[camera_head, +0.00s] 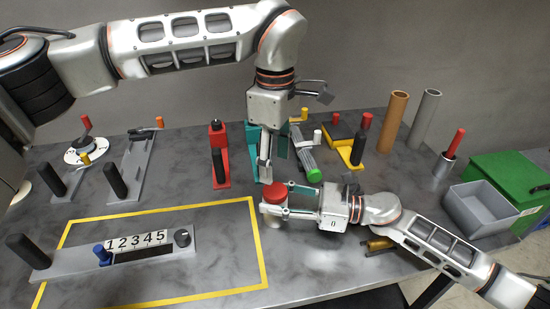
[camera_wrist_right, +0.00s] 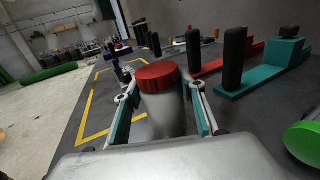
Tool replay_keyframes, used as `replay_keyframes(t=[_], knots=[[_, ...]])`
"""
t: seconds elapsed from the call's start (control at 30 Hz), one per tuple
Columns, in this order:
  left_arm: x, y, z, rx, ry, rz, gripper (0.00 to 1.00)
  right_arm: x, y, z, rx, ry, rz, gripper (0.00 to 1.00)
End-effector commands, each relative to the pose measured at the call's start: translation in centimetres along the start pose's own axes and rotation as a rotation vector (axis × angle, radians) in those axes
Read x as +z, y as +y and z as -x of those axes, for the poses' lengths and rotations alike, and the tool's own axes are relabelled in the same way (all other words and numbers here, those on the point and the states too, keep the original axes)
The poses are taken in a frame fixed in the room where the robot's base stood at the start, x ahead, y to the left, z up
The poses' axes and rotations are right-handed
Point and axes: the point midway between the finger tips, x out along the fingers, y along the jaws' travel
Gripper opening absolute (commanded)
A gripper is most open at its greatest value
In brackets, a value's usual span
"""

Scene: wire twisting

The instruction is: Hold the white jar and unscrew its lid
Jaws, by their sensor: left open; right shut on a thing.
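The white jar (camera_head: 262,234) stands upright with its red lid (camera_head: 273,191) on top, near the right edge of the yellow outline. My right gripper (camera_head: 274,206) is shut around the jar body below the lid, coming in from the right. In the right wrist view the jar body (camera_wrist_right: 167,112) sits between the two fingers, with the red lid (camera_wrist_right: 157,76) above them. My left gripper (camera_head: 272,171) is open and empty, pointing down close to the lid. I cannot tell whether it touches the lid. Much of the jar body is hidden by my right gripper in the head view.
A red block with a black handle (camera_head: 218,165) and other fixtures stand behind the jar. A grey bin (camera_head: 482,210) and green box (camera_head: 512,178) are at right. The outline's right part is clear.

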Motion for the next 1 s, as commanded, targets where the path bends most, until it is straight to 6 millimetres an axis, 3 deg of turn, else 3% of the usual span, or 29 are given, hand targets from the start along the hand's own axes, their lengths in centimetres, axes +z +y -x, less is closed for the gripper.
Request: replay_keyframes(t=[0.6, 0.8, 1.0], knots=[[-0.02, 0.0, 0.0, 0.0, 0.0, -1.072, 0.52, -0.03, 0.01, 0.01, 0.0, 0.0, 0.0, 0.0], [-0.02, 0.0, 0.0, 0.0, 0.0, -1.28, 0.52, -0.03, 0.01, 0.01, 0.0, 0.0, 0.0, 0.0], [-0.01, -0.03, -0.55, -0.001, -0.001, -1.348, 0.52, -0.03, 0.01, 0.01, 0.0, 0.0, 0.0, 0.0]])
